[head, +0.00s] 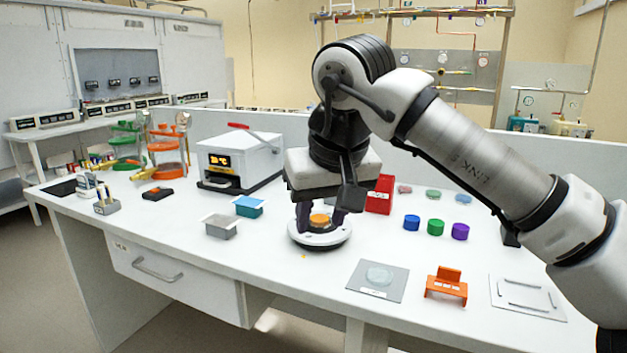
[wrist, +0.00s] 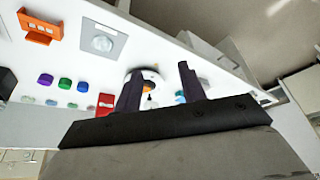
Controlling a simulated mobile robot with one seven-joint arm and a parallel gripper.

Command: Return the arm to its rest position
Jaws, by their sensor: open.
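My gripper (head: 319,217) points down over a round white device (head: 320,238) on the white bench, in the middle of the head view. An orange round piece (head: 319,220) sits on top of the device, between my fingers in the head view. In the wrist view my two dark fingers (wrist: 158,88) stand apart with nothing held between them. The white device (wrist: 152,75) shows beyond them, partly hidden by the left finger. My arm reaches in from the right side of the head view. I cannot tell whether the fingers touch the device.
A heater box with a lit display (head: 240,160), a grey tray (head: 219,226) and a blue tray (head: 249,206) stand left. A red box (head: 380,195), coloured caps (head: 436,226), a grey plate (head: 378,281) and an orange holder (head: 446,286) are right.

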